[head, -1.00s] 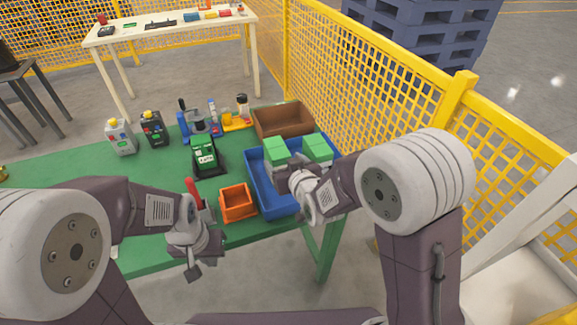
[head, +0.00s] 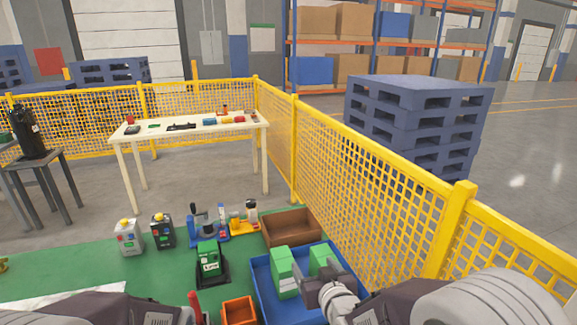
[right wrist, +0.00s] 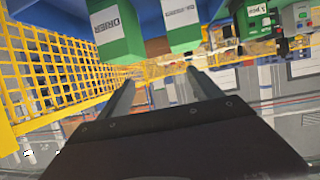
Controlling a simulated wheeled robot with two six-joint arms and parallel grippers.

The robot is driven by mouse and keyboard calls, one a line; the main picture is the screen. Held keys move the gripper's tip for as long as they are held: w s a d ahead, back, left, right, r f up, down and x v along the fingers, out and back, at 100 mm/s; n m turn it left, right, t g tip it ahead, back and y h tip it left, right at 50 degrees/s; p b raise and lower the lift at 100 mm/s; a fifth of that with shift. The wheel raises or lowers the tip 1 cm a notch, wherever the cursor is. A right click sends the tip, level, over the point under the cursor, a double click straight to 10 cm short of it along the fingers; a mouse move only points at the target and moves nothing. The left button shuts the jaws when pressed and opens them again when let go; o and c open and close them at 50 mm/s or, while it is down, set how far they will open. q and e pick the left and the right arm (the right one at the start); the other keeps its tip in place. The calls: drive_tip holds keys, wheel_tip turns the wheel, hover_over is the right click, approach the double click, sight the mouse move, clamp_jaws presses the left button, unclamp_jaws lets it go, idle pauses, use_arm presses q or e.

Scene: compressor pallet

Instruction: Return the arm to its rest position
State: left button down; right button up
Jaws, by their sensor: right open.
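My right gripper (head: 318,288) is over the blue tray (head: 262,287), close to two green boxes. The left green box (head: 283,272) and the right green box (head: 322,260) stand in that tray. In the right wrist view the right gripper's fingers (right wrist: 161,80) are spread apart with nothing between them. The green boxes show beyond the fingers there, one (right wrist: 115,28) with a label reading "DRIER". I cannot tell in the head view whether the gripper touches a box. My left arm shows at the lower left edge; its gripper is out of the frame.
On the green table (head: 60,275) are an orange bin (head: 238,311), a brown bin (head: 291,228), a black-and-green device (head: 210,262) and two button boxes. A yellow mesh fence (head: 370,165) runs close along the right. A white table (head: 190,127) stands behind.

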drive_tip(key=s+d+r+m+g+h+p, duration=0.25)
drive_tip(key=d+p, duration=0.25)
drive_tip(key=d, duration=0.4)
use_arm(q)
wheel_tip(320, 180, up, 7)
drive_tip(key=shift+r, duration=0.2)
use_arm(e)
drive_tip(key=s+d+f+g, duration=0.1)
drive_tip(key=s+f+g, duration=0.3)
drive_tip(key=s, duration=0.5)
drive_tip(key=s+d+f+g, duration=0.1)
drive_tip(key=s+f+g, duration=0.2)
drive_tip(key=s, duration=0.6)
drive_tip(key=g, duration=0.2)
drive_tip(key=shift+f+g, duration=0.35)
drive_tip(key=shift+f, duration=0.05)
